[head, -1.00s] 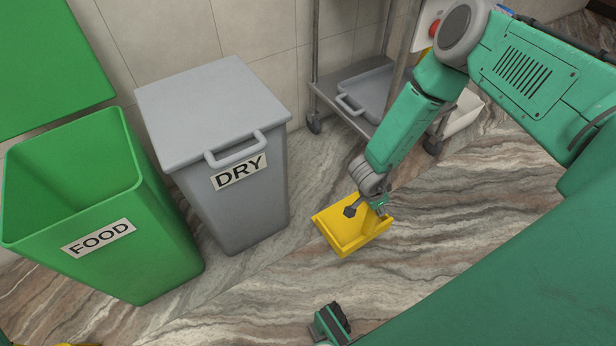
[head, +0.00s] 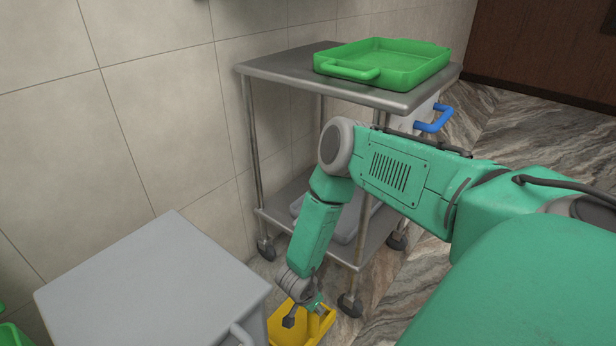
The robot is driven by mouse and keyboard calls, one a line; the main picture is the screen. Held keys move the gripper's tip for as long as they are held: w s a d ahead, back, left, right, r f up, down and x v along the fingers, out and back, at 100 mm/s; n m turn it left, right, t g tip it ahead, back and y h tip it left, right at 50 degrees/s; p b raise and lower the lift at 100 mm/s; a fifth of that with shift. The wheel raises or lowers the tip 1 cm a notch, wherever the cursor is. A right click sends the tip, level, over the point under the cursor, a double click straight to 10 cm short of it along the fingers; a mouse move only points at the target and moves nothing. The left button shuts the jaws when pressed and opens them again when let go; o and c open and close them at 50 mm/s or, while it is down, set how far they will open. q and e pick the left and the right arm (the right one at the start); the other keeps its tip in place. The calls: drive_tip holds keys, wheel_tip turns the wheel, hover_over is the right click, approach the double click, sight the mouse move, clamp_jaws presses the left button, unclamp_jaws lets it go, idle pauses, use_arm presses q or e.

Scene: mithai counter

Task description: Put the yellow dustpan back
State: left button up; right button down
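The yellow dustpan (head: 318,329) is at the bottom of the head view, just right of the grey bin, partly cut off by the lower edge. My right gripper (head: 303,314) points down at it, its fingers over or against the back of the pan. The fingers are small and partly hidden, and I cannot tell whether they are closed on the dustpan. I also cannot tell whether the pan rests on the floor. My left gripper is out of view.
A grey lidded bin (head: 150,290) stands at the lower left, close beside the dustpan. A steel trolley (head: 285,68) stands against the tiled wall, with a green tray (head: 385,58) on top and a grey tray on its lower shelf. Marbled floor (head: 440,260) is free to the right.

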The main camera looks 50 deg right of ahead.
wheel_tip(320, 180, down, 4)
drive_tip(key=shift+f+b, duration=0.15)
drive_tip(key=shift+b, duration=0.8)
drive_tip(key=c, duration=1.1)
unclamp_jaws()
drive_tip(key=shift+a, duration=0.1)
drive_tip(key=p+v, duration=0.3)
drive_tip(key=v, duration=0.4)
drive_tip(key=shift+r+p, duration=0.25)
drive_tip(key=shift+p, duration=0.1)
drive_tip(key=shift+s, duration=0.1)
